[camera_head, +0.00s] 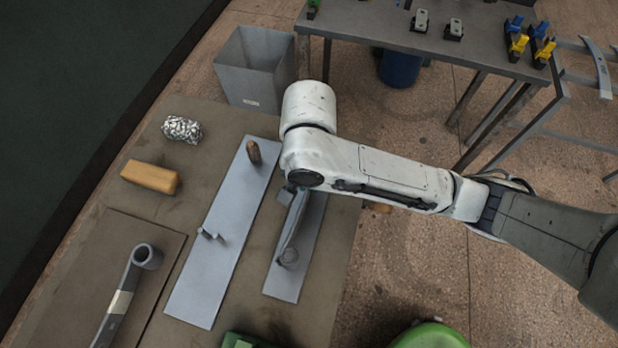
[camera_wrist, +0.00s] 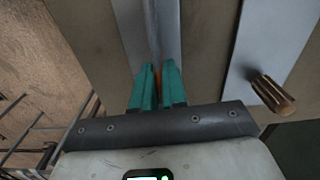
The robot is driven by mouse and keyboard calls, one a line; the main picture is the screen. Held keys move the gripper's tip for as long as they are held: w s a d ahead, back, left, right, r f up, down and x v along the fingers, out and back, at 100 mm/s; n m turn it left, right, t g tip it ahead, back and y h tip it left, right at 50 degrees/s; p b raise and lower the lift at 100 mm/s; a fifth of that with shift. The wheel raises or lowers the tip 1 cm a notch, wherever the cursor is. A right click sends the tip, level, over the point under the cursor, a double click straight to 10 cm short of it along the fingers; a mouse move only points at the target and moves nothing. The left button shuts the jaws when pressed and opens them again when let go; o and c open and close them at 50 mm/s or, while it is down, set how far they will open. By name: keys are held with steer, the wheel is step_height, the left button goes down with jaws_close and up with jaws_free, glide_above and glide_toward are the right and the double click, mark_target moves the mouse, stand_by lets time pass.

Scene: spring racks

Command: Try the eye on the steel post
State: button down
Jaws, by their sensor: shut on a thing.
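My gripper (camera_wrist: 159,82) is shut on a curved grey spring leaf (camera_head: 294,226). In the wrist view its teal fingers close on the leaf (camera_wrist: 163,35), with a strip of orange-brown between them. In the head view my white arm hides most of the gripper. The leaf's eye (camera_head: 288,256) is at its near end, over the near part of the right pale steel plate (camera_head: 285,288). That seems to be where the steel post stands, but I cannot tell whether the eye is around it, above it or beside it.
The left plate (camera_head: 196,295) bears a wooden peg (camera_head: 253,152) and a small metal fitting (camera_head: 210,234). Further left are a wooden block (camera_head: 150,177), a crumpled foil-like lump (camera_head: 182,129) and another eyed bar (camera_head: 120,300) on a dark mat. A grey bin (camera_head: 254,74) stands beyond.

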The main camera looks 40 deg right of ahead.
steer(key=c, duration=1.1)
jaws_free()
steer(key=shift+f, duration=0.1)
step_height(320, 180, up, 11)
steer(key=p, duration=0.4)
steer(key=shift+f, duration=0.1)
